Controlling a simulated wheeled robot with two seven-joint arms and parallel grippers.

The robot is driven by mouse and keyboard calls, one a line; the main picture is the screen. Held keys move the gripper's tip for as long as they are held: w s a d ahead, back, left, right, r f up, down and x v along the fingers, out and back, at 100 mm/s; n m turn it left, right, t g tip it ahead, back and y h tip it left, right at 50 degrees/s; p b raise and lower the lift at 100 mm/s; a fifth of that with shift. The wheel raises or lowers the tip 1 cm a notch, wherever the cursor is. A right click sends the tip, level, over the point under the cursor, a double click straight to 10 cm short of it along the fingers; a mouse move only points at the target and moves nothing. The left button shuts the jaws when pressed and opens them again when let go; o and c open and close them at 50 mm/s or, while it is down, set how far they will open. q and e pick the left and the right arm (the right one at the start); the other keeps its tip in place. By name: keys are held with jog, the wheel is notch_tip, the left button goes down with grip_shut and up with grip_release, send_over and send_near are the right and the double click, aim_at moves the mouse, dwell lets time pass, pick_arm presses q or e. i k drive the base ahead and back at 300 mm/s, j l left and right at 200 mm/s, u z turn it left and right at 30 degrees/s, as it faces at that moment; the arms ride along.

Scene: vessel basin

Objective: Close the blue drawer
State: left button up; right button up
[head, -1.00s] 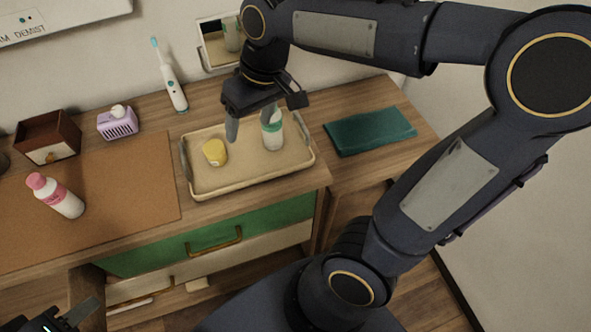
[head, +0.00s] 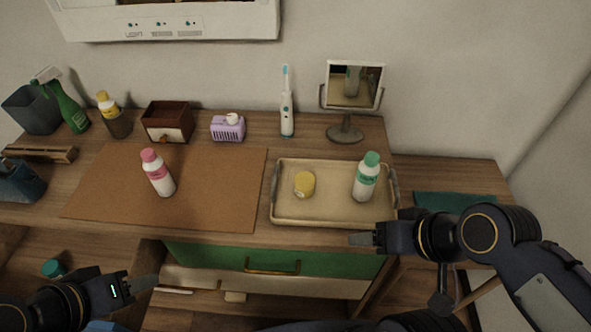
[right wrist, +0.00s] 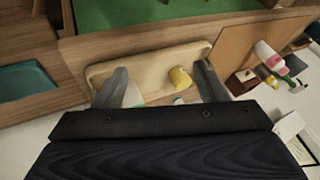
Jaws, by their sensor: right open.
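A small patch of blue (head: 104,326) shows at the bottom edge of the head view, below my left gripper. It may be part of the blue drawer, but most of it is cut off or hidden, so I cannot tell how far it is pulled out. My left gripper (head: 146,284) is low at the left, in front of the cabinet, seen side-on; its opening is unclear. My right gripper (head: 362,240) is at the front right of the tray. In the right wrist view its fingers (right wrist: 165,88) are spread with nothing between them.
A green drawer front (head: 220,258) with a brass handle is under the counter, above a cream panel (head: 215,280). A tray (head: 290,220) holds a yellow jar (head: 305,184) and a green-capped bottle (head: 366,178). A pink-capped bottle (head: 157,173) stands on the brown mat (head: 220,185).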

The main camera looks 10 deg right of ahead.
aim_at(24, 250)
jog(key=j+u, duration=0.1)
jog(key=u, duration=0.4)
jog(key=j+u, duration=0.1)
jog(key=u, duration=0.4)
jog(key=j+u, duration=0.1)
jog(key=u, duration=0.4)
jog(key=i+j+u, duration=0.1)
jog(key=u, duration=0.35)
jog(key=k+z, duration=0.1)
